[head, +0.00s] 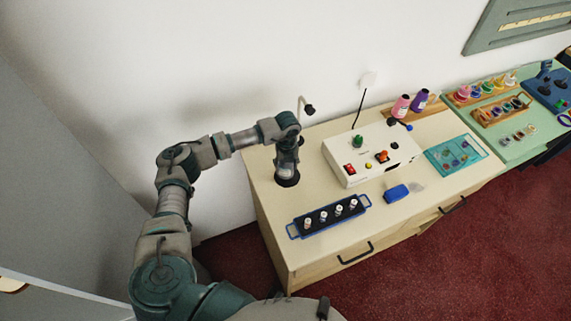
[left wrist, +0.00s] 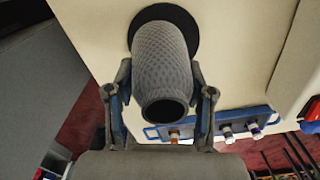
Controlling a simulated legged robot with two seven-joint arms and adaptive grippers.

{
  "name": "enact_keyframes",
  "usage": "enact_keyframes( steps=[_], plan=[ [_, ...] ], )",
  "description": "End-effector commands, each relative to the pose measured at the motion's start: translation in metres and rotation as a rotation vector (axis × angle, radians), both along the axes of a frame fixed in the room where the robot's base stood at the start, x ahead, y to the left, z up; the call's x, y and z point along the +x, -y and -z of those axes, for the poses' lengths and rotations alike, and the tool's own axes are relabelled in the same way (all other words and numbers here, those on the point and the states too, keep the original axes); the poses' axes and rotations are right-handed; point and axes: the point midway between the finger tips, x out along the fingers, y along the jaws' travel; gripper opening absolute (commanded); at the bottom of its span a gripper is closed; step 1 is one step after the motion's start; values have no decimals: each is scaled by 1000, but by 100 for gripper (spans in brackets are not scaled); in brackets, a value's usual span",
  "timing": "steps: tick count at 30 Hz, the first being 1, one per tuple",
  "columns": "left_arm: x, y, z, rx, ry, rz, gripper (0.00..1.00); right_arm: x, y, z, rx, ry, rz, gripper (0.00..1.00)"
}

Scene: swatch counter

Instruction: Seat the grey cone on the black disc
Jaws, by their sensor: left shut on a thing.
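The grey cone (left wrist: 163,55) has a woven-looking surface and a dark hollow end facing the camera in the left wrist view. My left gripper (left wrist: 160,88) is shut on it, one finger on each side. The cone's far end lies over the black disc (left wrist: 193,30); I cannot tell whether they touch. In the head view my left gripper (head: 287,160) points down over the black disc (head: 287,182), at the counter's left end. The gripper hides most of the cone there. My right gripper is not in view.
A blue rack (head: 297,230) with several small bottles stands in front of the disc. A white box with buttons (head: 345,178) is to the right, with a blue block (head: 396,193) before it. A teal tray (head: 457,155) lies farther right. Bare counter surrounds the disc.

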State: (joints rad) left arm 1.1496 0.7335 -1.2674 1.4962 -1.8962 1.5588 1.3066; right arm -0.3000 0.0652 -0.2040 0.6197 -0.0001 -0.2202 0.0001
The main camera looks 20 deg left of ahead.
Motion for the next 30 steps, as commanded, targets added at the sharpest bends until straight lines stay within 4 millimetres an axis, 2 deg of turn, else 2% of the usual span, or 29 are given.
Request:
enact_keyframes(
  steps=[3, 4, 7, 14, 20, 23, 30],
  plan=[
    [0, 2, -1, 0, 1, 1, 0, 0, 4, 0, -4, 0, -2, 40],
    [0, 2, -1, 0, 1, 1, 56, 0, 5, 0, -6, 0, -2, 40],
    [0, 1, -1, -2, 1, 1, 81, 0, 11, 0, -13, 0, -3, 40],
    [0, -1, 0, -3, 1, 1, 82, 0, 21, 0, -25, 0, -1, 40],
    [1, 0, -8, -4, 3, 1, 82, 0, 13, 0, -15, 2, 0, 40],
    [1, 0, -24, -4, 5, 1, 82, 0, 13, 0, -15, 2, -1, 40],
    [1, 4, -79, -1, 4, 2, 82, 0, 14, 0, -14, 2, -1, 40]
  ],
)
